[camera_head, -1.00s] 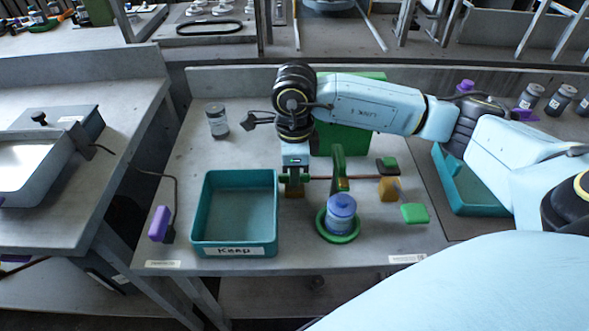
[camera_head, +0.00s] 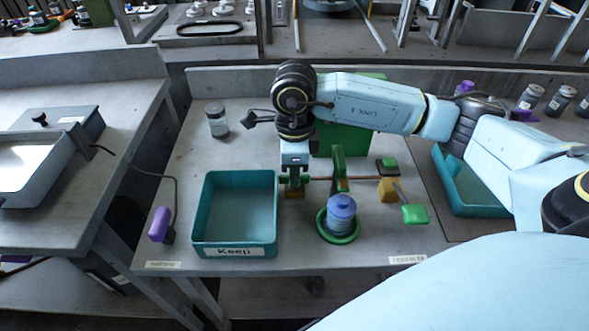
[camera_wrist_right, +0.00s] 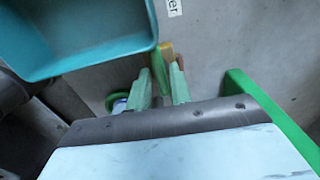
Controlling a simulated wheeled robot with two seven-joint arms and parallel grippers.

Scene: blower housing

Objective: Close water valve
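A red pipe (camera_head: 365,178) runs level across the table, between a brownish-yellow block at its left and a yellow block (camera_head: 387,190) at its right. A green lever (camera_head: 338,165) stands upright at the middle of the pipe. A green flat handle (camera_head: 415,214) sits at the front right of the yellow block, joined to it by a grey stem. My right gripper (camera_head: 293,181) points down at the pipe's left end, by the brownish-yellow block. In the wrist view its fingers (camera_wrist_right: 160,88) show beside green and yellow parts; their opening is unclear. My left gripper is not in view.
A teal bin (camera_head: 200,220) labelled Keep stands left of the pipe; it also shows in the wrist view (camera_wrist_right: 95,62). A blue jar (camera_head: 341,208) stands on a green ring in front. A green box (camera_head: 345,140) is behind my arm. A clear jar (camera_head: 217,122) stands back left.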

